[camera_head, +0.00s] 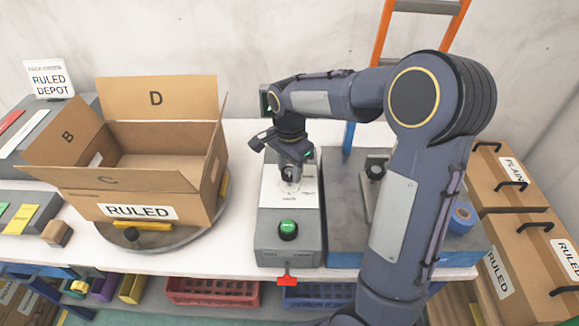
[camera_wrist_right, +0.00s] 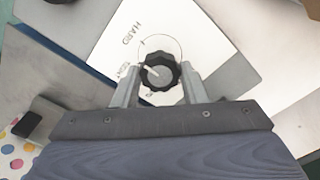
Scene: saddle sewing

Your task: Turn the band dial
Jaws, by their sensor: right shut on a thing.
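The band dial is a black scalloped knob (camera_wrist_right: 159,72) with a pale pointer line, on a white plate in the right wrist view. Printed words ring it; "HARD" is readable and the others are partly hidden. My right gripper (camera_wrist_right: 159,80) has one finger on each side of the knob and is shut on it. In the head view my right gripper (camera_head: 290,178) reaches down onto the white top of the grey control box (camera_head: 290,245) and mostly hides the dial. My left gripper is not in view.
A green button (camera_head: 288,229) sits on the box's front, with a red tab (camera_head: 287,280) below. An open "RULED" carton (camera_head: 150,170) stands on a round turntable (camera_head: 150,242) at left. A blue block (camera_head: 340,200) lies right of the box. Labelled cartons (camera_head: 535,240) stand at far right.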

